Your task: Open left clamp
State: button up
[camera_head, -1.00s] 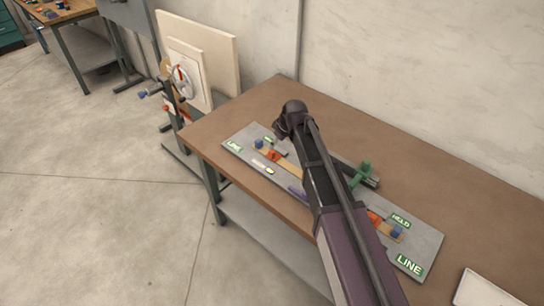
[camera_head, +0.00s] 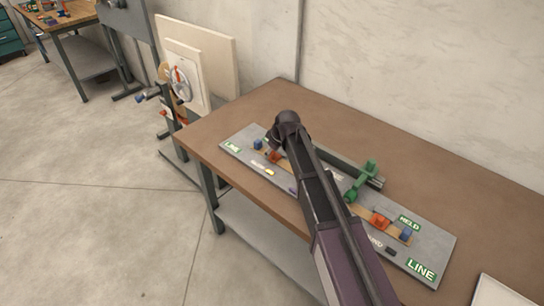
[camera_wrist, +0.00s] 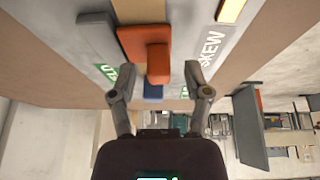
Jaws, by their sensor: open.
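The left clamp (camera_head: 275,157) is an orange-red part near the left end of the grey fixture plate (camera_head: 408,268), partly behind my arm in the head view. In the wrist view the orange clamp (camera_wrist: 138,42) has a raised handle (camera_wrist: 158,64) that points toward my gripper (camera_wrist: 152,72). My gripper is open, with one finger on each side of the handle and visible gaps to it. A blue block (camera_wrist: 153,92) shows just beyond the handle, between the fingers. The right clamp (camera_head: 381,221) is also orange-red and sits toward the right end of the plate.
A green lever (camera_head: 361,181) stands at the back middle of the plate. The plate carries LINE and HELD labels and lies on a brown table (camera_head: 440,165). A white tray (camera_head: 500,292) is at the lower right. The wall runs behind the table.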

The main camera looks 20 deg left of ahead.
jog(key=shift+a+f, duration=0.1)
jog(key=shift+f, duration=0.15)
grip_shut()
jog(key=shift+d, duration=0.3)
jog(key=shift+a, duration=0.2)
jog(key=shift+w, duration=0.1)
